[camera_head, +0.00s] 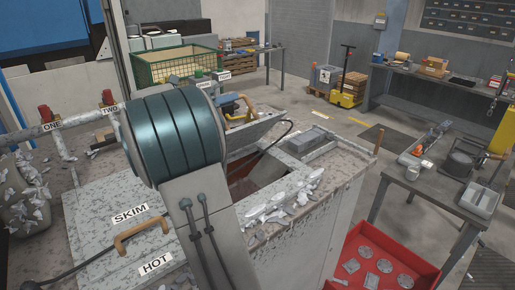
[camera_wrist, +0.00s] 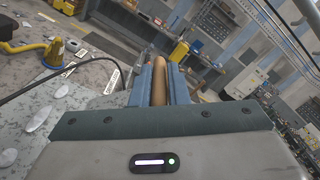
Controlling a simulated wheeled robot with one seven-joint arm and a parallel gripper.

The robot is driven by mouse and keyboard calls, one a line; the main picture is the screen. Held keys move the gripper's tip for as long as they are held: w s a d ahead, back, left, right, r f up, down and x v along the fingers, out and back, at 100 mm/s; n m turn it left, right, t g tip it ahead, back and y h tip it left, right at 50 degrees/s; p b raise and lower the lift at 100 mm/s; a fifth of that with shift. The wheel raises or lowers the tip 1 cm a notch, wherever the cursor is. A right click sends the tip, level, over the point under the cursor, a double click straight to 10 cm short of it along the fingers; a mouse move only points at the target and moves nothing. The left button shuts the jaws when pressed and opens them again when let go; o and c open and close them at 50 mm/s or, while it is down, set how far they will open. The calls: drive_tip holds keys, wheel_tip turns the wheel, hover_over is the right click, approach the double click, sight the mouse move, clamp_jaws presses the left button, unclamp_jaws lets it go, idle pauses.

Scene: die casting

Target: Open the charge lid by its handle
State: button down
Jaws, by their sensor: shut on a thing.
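My gripper (camera_wrist: 160,66) is shut on a tan wooden handle (camera_wrist: 158,88) in the wrist view, with a blue-grey finger on each side of it. In the head view a grey slab, which looks like the charge lid (camera_head: 262,130), stands tilted up behind a rectangular opening (camera_head: 262,172) in the furnace top. The opening shows a dark reddish inside. My arm's large teal joint covers part of the lid and the opening. I cannot make out my gripper or the held handle in the head view.
The skim lid (camera_head: 90,215) lies flat in front, with its own wooden handle (camera_head: 140,233). Metal scraps (camera_head: 280,198) lie along the opening's near edge. A red tray (camera_head: 385,262) and a grey table (camera_head: 445,185) stand right. A green crate (camera_head: 178,65) stands behind.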

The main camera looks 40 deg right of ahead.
drive_tip(key=shift+w+r, duration=0.15)
drive_tip(key=shift+w, duration=0.35)
drive_tip(key=shift+w+n, duration=0.1)
drive_tip(key=shift+n, duration=0.2)
drive_tip(key=shift+w+d+r+n, duration=0.15)
drive_tip(key=shift+w+n, duration=0.35)
drive_tip(key=shift+w, duration=0.5)
drive_tip(key=shift+w+n, duration=0.4)
drive_tip(key=shift+w, duration=0.2)
drive_tip(key=c, duration=1.5)
unclamp_jaws()
drive_tip(key=shift+w, duration=0.1)
drive_tip(key=shift+o, duration=0.2)
drive_tip(key=w+a+b, duration=0.1)
drive_tip(key=a+b, duration=0.2)
drive_tip(key=a, duration=1)
drive_tip(key=shift+w+a, duration=0.25)
drive_tip(key=shift+a, duration=0.1)
